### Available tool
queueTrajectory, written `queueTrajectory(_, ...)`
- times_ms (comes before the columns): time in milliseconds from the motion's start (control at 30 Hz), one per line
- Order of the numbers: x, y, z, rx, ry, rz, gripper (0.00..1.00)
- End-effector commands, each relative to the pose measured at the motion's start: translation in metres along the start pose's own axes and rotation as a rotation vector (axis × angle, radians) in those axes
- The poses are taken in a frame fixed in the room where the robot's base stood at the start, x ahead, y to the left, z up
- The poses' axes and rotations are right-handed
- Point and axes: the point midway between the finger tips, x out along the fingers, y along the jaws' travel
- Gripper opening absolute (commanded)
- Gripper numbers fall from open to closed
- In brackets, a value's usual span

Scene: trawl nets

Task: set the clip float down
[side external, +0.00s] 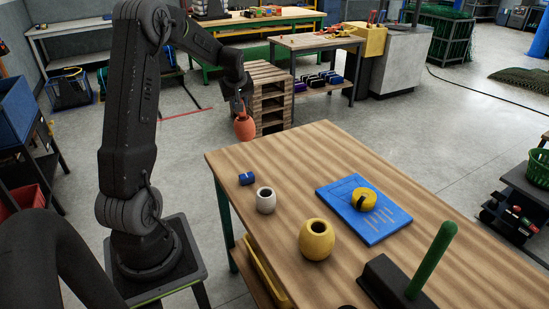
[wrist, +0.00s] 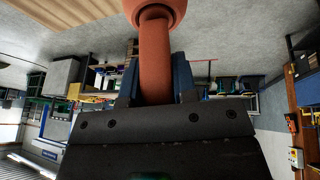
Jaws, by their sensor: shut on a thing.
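The clip float is orange, with a rounded body (side external: 244,127) that hangs below my gripper (side external: 238,104) in the side view. In the wrist view its narrow orange neck (wrist: 155,62) runs between the two dark blue fingers of my gripper (wrist: 156,80). The fingers are shut on this neck. The wider end of the float is cut off by the top edge of the wrist view. The float hangs in the air, apart from the wooden table (side external: 290,150), and shows just past its far left edge in the side view.
A green post (side external: 432,260) rises from a black base at the front. The table's far part is bare.

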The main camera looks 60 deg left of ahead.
Motion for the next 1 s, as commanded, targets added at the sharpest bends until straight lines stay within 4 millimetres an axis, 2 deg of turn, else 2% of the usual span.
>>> queueTrajectory(33, -0.007, 0.007, 0.013, 0.082, -0.009, 0.017, 0.0)
queueTrajectory(200, -0.025, 0.022, 0.051, 0.36, -0.036, 0.071, 0.0)
queueTrajectory(300, -0.032, 0.028, 0.067, 0.485, -0.043, 0.097, 0.0)
queueTrajectory(467, -0.037, 0.033, 0.083, 0.596, -0.049, 0.12, 0.0)
queueTrajectory(567, -0.033, 0.042, 0.093, 0.619, -0.051, 0.124, 0.0)
queueTrajectory(1000, 0.011, 0.114, 0.154, 0.618, -0.049, 0.124, 0.0)
